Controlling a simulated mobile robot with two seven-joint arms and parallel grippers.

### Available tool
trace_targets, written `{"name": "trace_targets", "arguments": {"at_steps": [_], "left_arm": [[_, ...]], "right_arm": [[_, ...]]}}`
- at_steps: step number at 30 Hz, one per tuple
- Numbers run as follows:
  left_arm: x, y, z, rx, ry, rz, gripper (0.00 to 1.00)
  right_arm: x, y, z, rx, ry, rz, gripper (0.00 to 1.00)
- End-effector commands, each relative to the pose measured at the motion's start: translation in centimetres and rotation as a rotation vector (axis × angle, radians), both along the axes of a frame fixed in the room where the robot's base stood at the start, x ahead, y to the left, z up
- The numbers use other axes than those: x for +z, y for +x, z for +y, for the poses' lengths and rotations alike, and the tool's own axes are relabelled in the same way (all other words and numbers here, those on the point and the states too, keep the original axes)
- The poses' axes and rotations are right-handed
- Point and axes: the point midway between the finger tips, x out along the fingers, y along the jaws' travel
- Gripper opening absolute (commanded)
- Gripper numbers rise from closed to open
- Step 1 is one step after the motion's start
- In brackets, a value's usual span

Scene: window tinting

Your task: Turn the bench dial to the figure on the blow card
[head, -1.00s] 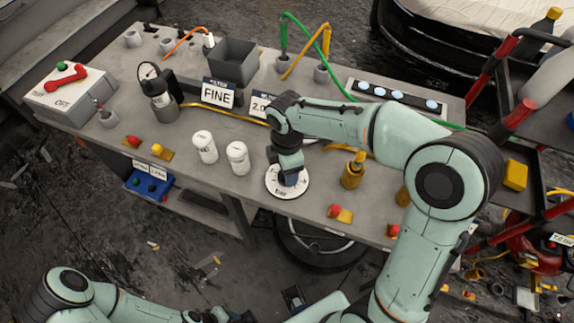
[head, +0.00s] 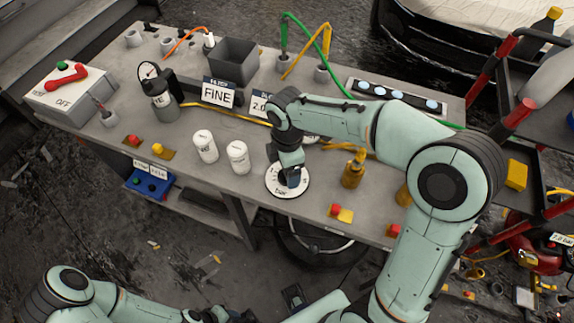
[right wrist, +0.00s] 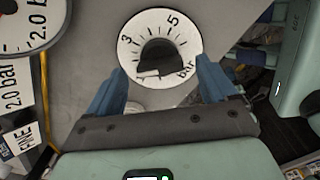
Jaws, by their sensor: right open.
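The bench dial (right wrist: 133,30) is a round white plate with a black knob (right wrist: 158,54) in the right wrist view. The figures 3 and 5 and the word "bar" show on it. In the head view the dial (head: 274,187) lies at the bench's front edge, partly covered by my right gripper (head: 290,182). In the right wrist view the blue fingers of my right gripper (right wrist: 160,85) stand apart on either side of the dial's lower part. I cannot tell if they touch the knob. A card (head: 258,105) reading "2.0" is partly hidden behind my right arm.
A red-and-yellow button (head: 340,213) sits near the front edge. A "FINE" card (head: 218,94) stands behind. A "2.0 bar" gauge (right wrist: 28,25) shows in the right wrist view.

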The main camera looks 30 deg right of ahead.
Motion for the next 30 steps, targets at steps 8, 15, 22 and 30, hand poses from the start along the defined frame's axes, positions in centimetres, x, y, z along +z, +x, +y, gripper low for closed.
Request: {"name": "trace_targets", "arguments": {"at_steps": [8, 15, 22, 30], "left_arm": [[1.2, 0.6, 0.0, 0.000, 0.000, -0.007, 0.43], [2.0, 1.1, 0.0, 0.000, 0.000, -0.012, 0.43], [2.4, 1.3, 0.0, 0.000, 0.000, -0.015, 0.43], [2.3, 1.2, 0.0, 0.000, 0.001, -0.014, 0.43]], "right_arm": [[6.1, 0.2, 0.0, 0.000, 0.001, -0.009, 0.85], [10.8, 0.1, 0.0, 0.001, 0.002, -0.007, 0.85], [12.5, 0.1, 0.0, 0.001, 0.001, -0.004, 0.85], [12.5, 0.0, 0.0, 0.001, 0.001, -0.003, 0.85]]}}
